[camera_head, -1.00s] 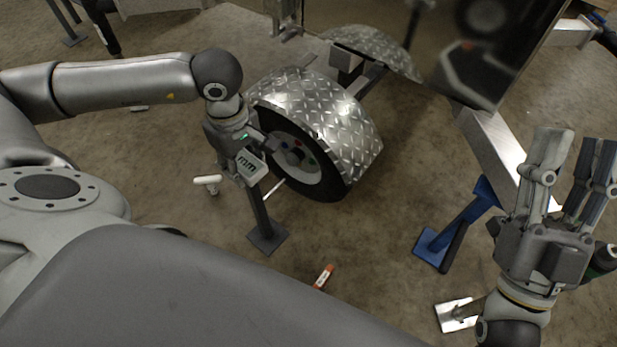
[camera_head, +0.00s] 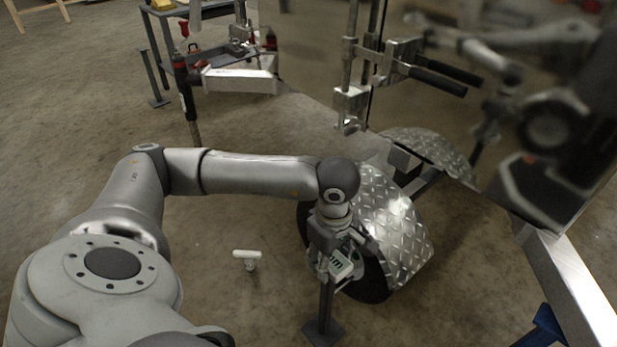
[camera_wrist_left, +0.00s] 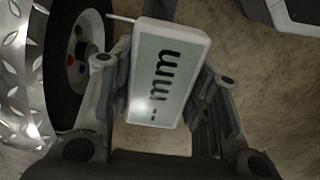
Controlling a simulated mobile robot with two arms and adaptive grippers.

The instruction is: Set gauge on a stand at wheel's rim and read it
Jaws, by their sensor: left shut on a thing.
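My left gripper (camera_head: 343,254) is shut on the gauge (camera_head: 341,266), a pale box whose display reads "-- mm" in the left wrist view (camera_wrist_left: 160,80). A thin light rod (camera_wrist_left: 121,18) sticks out from the gauge toward the wheel (camera_wrist_left: 64,60). I cannot tell whether it touches the rim. A dark post stand (camera_head: 324,328) with a square foot is on the floor below the gauge. Whether the gauge is fixed to it is unclear. The wheel (camera_head: 371,284) sits under a diamond-plate fender (camera_head: 395,230), partly hidden by my left gripper. My right gripper is outside these views.
A white T-shaped piece (camera_head: 247,256) is on the floor left of the wheel. An aluminium beam (camera_head: 565,275) and a blue stand (camera_head: 540,332) are at the right. A workbench (camera_head: 190,12) stands at the back. The floor at left is mostly clear.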

